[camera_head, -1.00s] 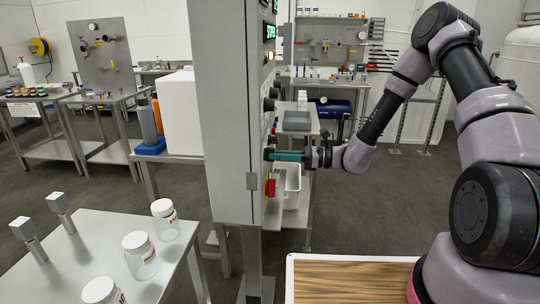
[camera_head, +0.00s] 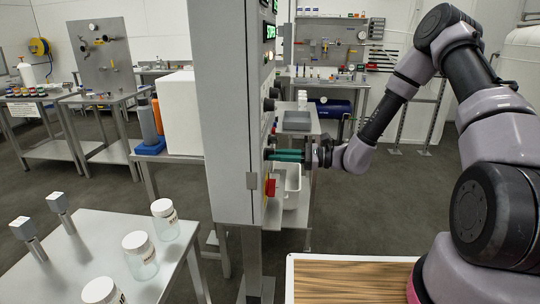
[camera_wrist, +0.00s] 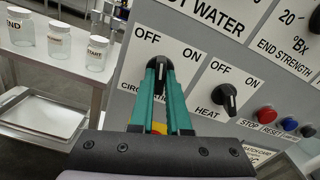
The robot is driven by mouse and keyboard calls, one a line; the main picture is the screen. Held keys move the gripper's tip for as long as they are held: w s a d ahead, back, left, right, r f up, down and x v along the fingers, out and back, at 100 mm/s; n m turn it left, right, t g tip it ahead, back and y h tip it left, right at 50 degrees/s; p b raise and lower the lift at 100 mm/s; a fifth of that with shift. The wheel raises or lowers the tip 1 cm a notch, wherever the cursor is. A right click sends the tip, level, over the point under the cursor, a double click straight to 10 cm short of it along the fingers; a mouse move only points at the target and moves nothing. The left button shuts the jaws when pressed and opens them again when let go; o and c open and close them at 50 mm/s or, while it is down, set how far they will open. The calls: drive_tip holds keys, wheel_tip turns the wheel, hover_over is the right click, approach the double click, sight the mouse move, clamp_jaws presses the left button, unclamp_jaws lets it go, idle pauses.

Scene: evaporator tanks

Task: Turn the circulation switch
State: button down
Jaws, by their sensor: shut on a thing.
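The circulation switch (camera_wrist: 160,66) is a black knob on the grey control panel, below the words OFF and ON. Its label is partly hidden behind my fingers. My gripper (camera_wrist: 161,75) has green fingers that are shut on this knob. In the head view my gripper (camera_head: 272,155) reaches the panel's right face from the right. The knob's pointer direction is hard to tell behind the fingers. The control cabinet (camera_head: 222,100) is seen nearly edge-on in the head view.
The heat knob (camera_wrist: 226,97) sits just right of my fingers, with red (camera_wrist: 266,116) and blue (camera_wrist: 289,124) buttons beyond it. A red and yellow switch (camera_head: 270,187) is below my gripper in the head view. Glass jars (camera_head: 140,254) stand on the table at the left.

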drive_tip(key=shift+n, duration=1)
drive_tip(key=shift+n, duration=1.1)
drive_tip(key=shift+n, duration=0.6)
drive_tip(key=c, duration=0.8)
unclamp_jaws()
